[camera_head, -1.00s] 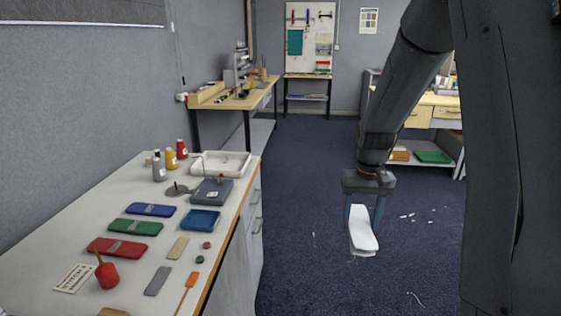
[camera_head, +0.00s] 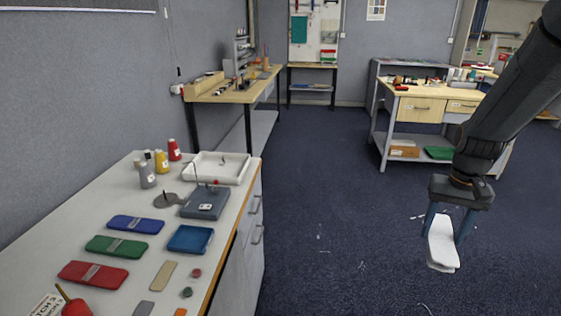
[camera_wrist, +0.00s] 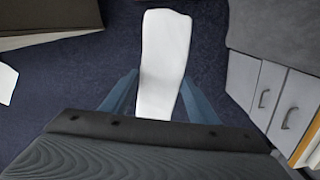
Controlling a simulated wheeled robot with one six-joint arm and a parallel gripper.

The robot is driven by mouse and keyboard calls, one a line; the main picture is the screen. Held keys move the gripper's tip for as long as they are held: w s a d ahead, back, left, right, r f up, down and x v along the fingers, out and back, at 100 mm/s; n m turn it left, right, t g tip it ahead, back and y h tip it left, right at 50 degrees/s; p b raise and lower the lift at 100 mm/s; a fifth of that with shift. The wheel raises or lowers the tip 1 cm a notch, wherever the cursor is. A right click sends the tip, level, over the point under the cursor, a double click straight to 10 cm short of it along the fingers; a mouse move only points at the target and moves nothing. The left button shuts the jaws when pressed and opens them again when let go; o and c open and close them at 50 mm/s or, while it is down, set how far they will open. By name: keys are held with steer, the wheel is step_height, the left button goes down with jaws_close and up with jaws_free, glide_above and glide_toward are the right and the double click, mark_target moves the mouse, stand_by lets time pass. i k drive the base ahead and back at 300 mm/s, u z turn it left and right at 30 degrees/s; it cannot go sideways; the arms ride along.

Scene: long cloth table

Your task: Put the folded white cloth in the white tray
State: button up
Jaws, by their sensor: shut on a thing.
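My gripper (camera_head: 449,222) is shut on the folded white cloth (camera_head: 441,247) and holds it in the air over the blue carpet, right of the long table. In the wrist view the cloth (camera_wrist: 163,60) hangs between the two blue fingers. The white tray (camera_head: 218,168) sits at the far end of the table on the left, well away from my gripper. A small object stands inside the tray; I cannot tell what it is.
On the table (camera_head: 160,196) are a grey device (camera_head: 205,203), a blue tray (camera_head: 190,239), several bottles (camera_head: 160,163) and blue, green and red flat cases (camera_head: 93,274). A wooden-topped bench (camera_head: 420,104) stands behind. Carpet between is mostly open, with white scraps.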

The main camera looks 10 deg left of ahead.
mark_target(215, 174)
steer(key=u, duration=0.05)
steer(key=i, duration=3.35)
steer(key=u, duration=3.5)
steer(key=i, duration=0.45)
